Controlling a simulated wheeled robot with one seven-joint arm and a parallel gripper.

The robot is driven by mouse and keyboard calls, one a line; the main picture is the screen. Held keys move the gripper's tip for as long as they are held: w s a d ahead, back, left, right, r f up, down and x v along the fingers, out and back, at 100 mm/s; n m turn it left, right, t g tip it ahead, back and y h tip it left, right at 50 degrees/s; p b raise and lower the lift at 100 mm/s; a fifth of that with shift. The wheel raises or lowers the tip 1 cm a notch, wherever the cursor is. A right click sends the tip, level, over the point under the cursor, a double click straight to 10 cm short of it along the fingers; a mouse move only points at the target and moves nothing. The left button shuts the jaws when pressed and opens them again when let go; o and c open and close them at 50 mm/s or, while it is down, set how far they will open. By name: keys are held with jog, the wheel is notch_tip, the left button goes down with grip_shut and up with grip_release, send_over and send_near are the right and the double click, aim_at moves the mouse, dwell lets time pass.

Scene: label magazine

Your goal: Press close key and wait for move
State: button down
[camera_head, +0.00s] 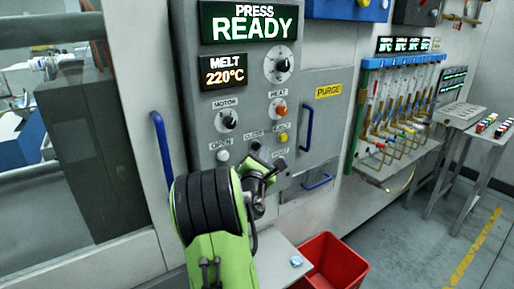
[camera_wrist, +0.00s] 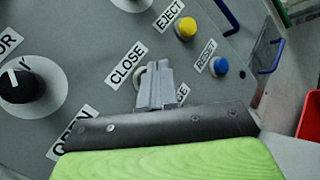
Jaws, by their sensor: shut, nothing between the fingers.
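The control panel (camera_head: 290,90) carries the CLOSE label (camera_head: 254,134), which also shows in the wrist view (camera_wrist: 126,64). My gripper (camera_head: 262,163) is shut and empty, pointing at the panel just below the CLOSE label. In the wrist view my shut fingers (camera_wrist: 157,72) overlap the key; I cannot tell whether they touch it. The display (camera_head: 249,22) reads PRESS READY.
The white open key (camera_head: 223,155) lies left of my gripper, with the yellow eject key (camera_wrist: 185,28) and blue reset key (camera_wrist: 219,67) to the right. Blue handles (camera_head: 306,127) stick out nearby. A red bin (camera_head: 338,262) stands on the floor at lower right.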

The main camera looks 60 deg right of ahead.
jog(key=shift+w, duration=0.1)
dwell(0.7)
jog(key=shift+w+d, duration=0.2)
jog(key=shift+w, duration=0.1)
